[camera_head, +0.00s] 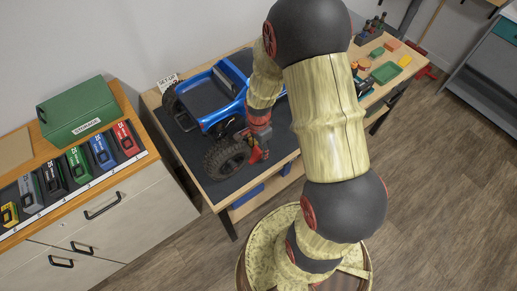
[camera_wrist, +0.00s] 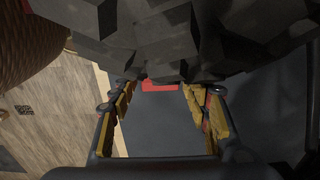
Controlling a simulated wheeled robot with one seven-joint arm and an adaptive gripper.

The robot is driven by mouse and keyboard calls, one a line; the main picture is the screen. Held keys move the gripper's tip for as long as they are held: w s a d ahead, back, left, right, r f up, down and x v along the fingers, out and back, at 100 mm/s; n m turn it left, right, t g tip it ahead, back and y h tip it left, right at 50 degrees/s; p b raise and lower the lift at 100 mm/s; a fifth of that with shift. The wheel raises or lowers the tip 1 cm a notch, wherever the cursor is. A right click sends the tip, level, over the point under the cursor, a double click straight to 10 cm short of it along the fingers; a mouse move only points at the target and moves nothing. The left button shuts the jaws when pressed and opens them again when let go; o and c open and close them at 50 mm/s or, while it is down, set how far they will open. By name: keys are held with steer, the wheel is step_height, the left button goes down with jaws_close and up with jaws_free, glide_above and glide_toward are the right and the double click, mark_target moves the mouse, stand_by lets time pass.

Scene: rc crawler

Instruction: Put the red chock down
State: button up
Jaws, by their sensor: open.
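The red chock (camera_wrist: 160,86) shows in the wrist view as a small red strip under the edge of a knobby black tyre (camera_wrist: 180,45). It is at the far end of the gap between my fingertips; most of it is hidden. My gripper (camera_wrist: 160,93) is open, with a finger on each side of that gap and no visible grip on the chock. In the head view my gripper (camera_head: 259,144) is low over the dark mat (camera_head: 192,150), beside the near wheel (camera_head: 227,158) of the blue crawler (camera_head: 215,98). Red shows there, but chock and fingers are hard to separate.
The crawler stands on a wooden workbench whose near edge is close to my gripper. A green storage box (camera_head: 76,110) and a row of coloured packs are on the left cabinet. A green tray (camera_head: 385,72) and small parts lie at the bench's far right.

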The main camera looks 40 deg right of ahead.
steer(key=shift+r, duration=0.1)
step_height(320, 180, up, 12)
steer(key=p, duration=0.4)
step_height(320, 180, up, 17)
steer(key=n+t, duration=0.3)
steer(key=n, duration=0.5)
glide_above(258, 149)
steer(key=s+a, duration=0.3)
steer(key=a, duration=0.3)
steer(key=s+a+r+n+t, duration=0.1)
steer(key=s+a+r+n, duration=0.1)
steer(key=s+r+n, duration=0.1)
steer(key=s+a+r+n, duration=0.2)
steer(key=s+r+n, duration=0.1)
steer(key=s+a+r+n+t, duration=0.1)
steer(key=s+r+n, duration=0.2)
steer(key=r, duration=0.1)
steer(key=shift+s+a+r+n+t, duration=0.1)
steer(key=shift+s+a+n+t, duration=0.1)
steer(key=shift+a+n+t, duration=0.15)
